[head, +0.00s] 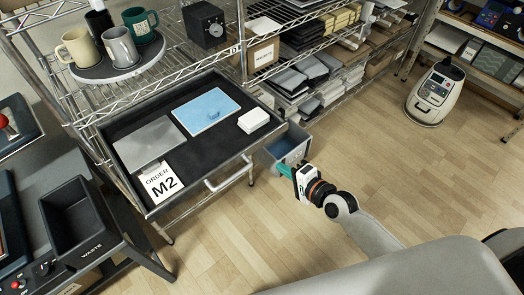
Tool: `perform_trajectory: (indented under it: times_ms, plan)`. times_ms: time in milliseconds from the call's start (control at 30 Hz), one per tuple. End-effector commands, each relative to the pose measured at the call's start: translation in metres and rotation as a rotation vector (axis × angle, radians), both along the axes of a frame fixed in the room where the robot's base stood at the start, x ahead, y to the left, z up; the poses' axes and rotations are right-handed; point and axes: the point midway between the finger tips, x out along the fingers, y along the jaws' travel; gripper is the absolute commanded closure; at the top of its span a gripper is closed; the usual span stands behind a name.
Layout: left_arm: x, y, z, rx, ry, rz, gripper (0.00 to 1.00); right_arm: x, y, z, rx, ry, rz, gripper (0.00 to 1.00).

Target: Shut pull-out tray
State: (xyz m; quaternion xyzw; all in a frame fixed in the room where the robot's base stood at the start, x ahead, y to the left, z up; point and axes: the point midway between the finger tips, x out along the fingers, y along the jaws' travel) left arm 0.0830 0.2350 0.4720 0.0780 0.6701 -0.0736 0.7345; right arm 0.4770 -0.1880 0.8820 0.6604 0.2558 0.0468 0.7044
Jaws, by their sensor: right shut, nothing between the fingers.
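The pull-out tray (146,196) is a black tray in the wire shelving, pulled out toward me. It holds a grey sheet (147,142), a light blue sheet (206,110), a white block (253,120) and an "ORDER M2" card (162,183). A white handle (229,177) shows on its front edge. My right gripper (285,170) is to the right of the handle, apart from it, and is shut with nothing held. Its teal fingertips are in front of a grey bin (291,145). My left gripper is not in view.
Mugs stand on a round stand (106,69) on the shelf above the tray, near a black box (204,25). A black "WASTE" bin (77,218) is at the left. A small wheeled machine (434,93) stands at the right. The wood floor between is clear.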

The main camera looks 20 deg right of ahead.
Motion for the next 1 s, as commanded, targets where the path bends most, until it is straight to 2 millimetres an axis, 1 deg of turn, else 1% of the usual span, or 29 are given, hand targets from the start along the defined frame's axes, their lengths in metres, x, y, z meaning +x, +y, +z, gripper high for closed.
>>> perform_trajectory:
  times_ms: [33, 200, 267, 400, 600, 1000]
  plan:
    - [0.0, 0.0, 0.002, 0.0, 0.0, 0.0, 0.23, 0.012, 0.005, -0.001, 0.001, -0.003, 0.0, 1.0]
    - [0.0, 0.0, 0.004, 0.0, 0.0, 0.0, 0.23, 0.043, 0.02, -0.013, -0.001, -0.002, 0.001, 1.0]
    - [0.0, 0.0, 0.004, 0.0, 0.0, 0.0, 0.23, 0.053, 0.025, -0.017, -0.001, -0.002, 0.001, 1.0]
    - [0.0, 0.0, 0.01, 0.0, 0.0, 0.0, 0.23, 0.073, 0.034, -0.015, -0.002, -0.002, 0.0, 1.0]
    - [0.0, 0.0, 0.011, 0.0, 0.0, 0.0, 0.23, 0.086, 0.04, -0.017, -0.003, 0.0, 0.0, 1.0]
    - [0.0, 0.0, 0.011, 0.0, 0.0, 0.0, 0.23, 0.088, 0.041, -0.018, -0.003, 0.0, 0.0, 1.0]
